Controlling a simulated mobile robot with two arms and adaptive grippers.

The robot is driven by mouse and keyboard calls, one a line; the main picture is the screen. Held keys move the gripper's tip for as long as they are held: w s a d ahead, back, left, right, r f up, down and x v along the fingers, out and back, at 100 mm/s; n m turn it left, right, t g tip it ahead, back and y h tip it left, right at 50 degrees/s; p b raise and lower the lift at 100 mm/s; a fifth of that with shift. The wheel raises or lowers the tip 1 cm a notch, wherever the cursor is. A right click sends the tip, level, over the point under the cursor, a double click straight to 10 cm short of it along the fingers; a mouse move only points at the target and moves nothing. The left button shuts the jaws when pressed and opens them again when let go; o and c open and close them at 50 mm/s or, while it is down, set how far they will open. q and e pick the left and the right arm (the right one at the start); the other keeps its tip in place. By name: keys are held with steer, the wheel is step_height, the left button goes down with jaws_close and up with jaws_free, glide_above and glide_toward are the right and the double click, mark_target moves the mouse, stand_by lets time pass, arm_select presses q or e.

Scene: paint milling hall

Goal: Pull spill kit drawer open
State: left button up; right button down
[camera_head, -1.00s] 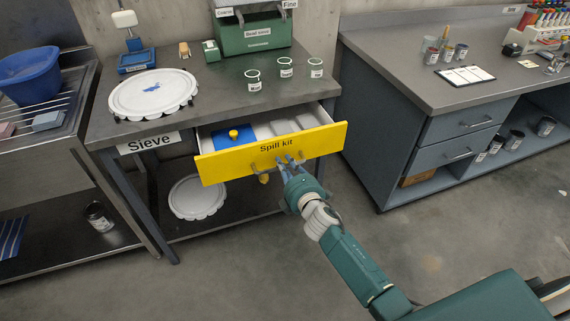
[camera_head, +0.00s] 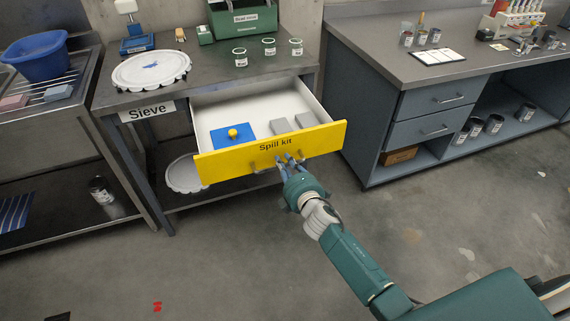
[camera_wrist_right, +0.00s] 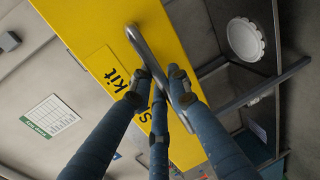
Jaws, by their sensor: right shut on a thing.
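The spill kit drawer (camera_head: 225,164) has a yellow front labelled "Spill kit" and stands well out from under the sieve table, its white inside showing. In it lie a blue item with a yellow knob (camera_head: 232,135) and grey blocks (camera_head: 291,124). My right gripper (camera_head: 287,160) is at the drawer front, its blue fingers shut on the metal handle. The right wrist view shows the handle (camera_wrist_right: 143,45) running between the fingers (camera_wrist_right: 163,85) against the yellow front. My left gripper is not in view.
The sieve table (camera_head: 205,75) carries a white round lid (camera_head: 150,70), small cups and a green box (camera_head: 243,20). A grey bench with closed drawers (camera_head: 433,115) stands at the right. The floor (camera_head: 240,250) before the drawer is clear.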

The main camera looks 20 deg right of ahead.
steer(key=c, duration=1.6)
jaws_free()
steer(key=shift+c, duration=0.2)
steer(key=v, duration=1.2)
steer(key=shift+f, duration=0.1)
steer(key=s+d+f+m+g, duration=0.15)
steer(key=s+f, duration=0.35)
steer(key=f, duration=0.5)
steer(key=s+f+m+g, duration=0.3)
steer(key=s+f, duration=0.2)
steer(key=f, duration=0.5)
steer(key=s+d+f+m+g, duration=0.1)
steer(key=s+f+m+g, duration=0.3)
steer(key=f, duration=0.6)
steer(key=s+f+m+g, duration=0.2)
steer(key=s+f, duration=0.4)
steer(key=s, duration=0.5)
steer(key=s+f+m+g, duration=0.2)
steer(key=s+f, duration=0.4)
steer(key=s, duration=0.6)
steer(key=s+f+m+g, duration=0.2)
steer(key=s+f, duration=0.4)
steer(key=s, duration=0.5)
steer(key=shift+s+a+f+m+h, duration=0.2)
steer(key=shift+s+f+m+h, duration=0.15)
steer(key=shift+m, duration=0.4)
